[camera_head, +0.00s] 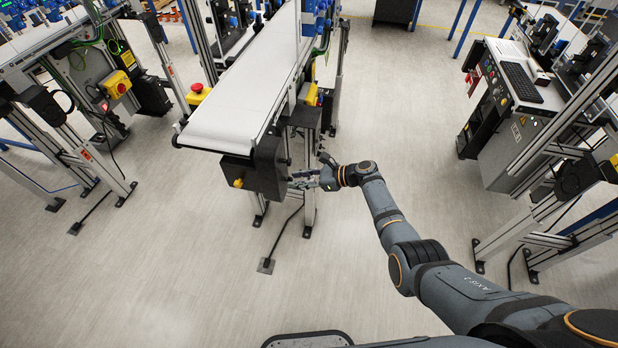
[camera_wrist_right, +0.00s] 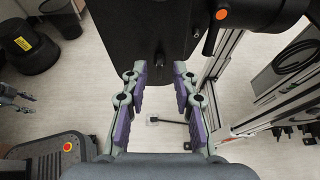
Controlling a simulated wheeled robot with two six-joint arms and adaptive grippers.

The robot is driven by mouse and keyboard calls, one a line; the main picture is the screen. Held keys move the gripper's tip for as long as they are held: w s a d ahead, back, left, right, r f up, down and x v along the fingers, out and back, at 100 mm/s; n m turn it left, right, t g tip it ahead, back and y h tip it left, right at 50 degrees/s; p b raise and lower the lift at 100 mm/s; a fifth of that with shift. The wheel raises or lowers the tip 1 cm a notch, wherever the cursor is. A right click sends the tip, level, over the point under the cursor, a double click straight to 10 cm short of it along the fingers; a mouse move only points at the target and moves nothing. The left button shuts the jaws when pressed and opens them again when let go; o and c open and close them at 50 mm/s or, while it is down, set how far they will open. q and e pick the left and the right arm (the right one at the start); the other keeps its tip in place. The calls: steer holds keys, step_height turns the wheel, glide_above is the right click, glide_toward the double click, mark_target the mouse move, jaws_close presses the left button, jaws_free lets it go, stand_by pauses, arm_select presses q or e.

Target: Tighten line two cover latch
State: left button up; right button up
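A dark cover box (camera_head: 262,172) hangs under the near end of a white belt conveyor (camera_head: 245,90), with a yellow knob (camera_head: 238,183) on its front. My right gripper (camera_head: 300,181) is at the right side of this box. In the right wrist view, the dark panel (camera_wrist_right: 135,30) fills the top centre and a small dark latch-like knob (camera_wrist_right: 160,59) stands on it. My right gripper (camera_wrist_right: 160,92) is open, with the knob between and just beyond its fingertips; no contact shows. My left gripper (camera_wrist_right: 22,98) shows small at the left edge, its fingers apart.
An orange-tipped knob (camera_wrist_right: 221,14) and conveyor leg frames stand close right of the panel in the wrist view. A red emergency button (camera_head: 197,88) is left of the belt. Another workstation (camera_head: 520,100) stands at right.

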steer(key=v, duration=1.1)
steer(key=shift+d+r, duration=0.1)
steer(key=shift+d, duration=0.05)
steer(key=s+d+f+n+g+h, duration=0.1)
steer(key=s+d+f+n+h, duration=0.15)
steer(key=s+f, duration=0.55)
steer(key=s+d+f+n+h, duration=0.2)
steer(key=s+d+f+h, duration=0.2)
steer(key=f, duration=0.9)
steer(key=s+d+f+n+g+h, duration=0.1)
steer(key=s+d+f+n+h, duration=0.2)
steer(key=s+f, duration=0.55)
steer(key=s+d+f+n+h, duration=0.1)
steer(key=s+f+n, duration=0.3)
steer(key=s, duration=0.4)
steer(key=s+d+f+n+h, duration=0.2)
steer(key=s+d+f+n, duration=0.1)
steer(key=s, duration=0.6)
steer(key=s+d+f+n+g+h, duration=0.1)
steer(key=s+d+f+n, duration=0.1)
steer(key=s+f+n, duration=0.3)
steer(key=s+n, duration=0.2)
steer(key=s, duration=0.2)
steer(key=shift+s+d+f+n, duration=0.2)
steer(key=shift+s+d+n, duration=0.05)
steer(key=shift+d+n, duration=0.15)
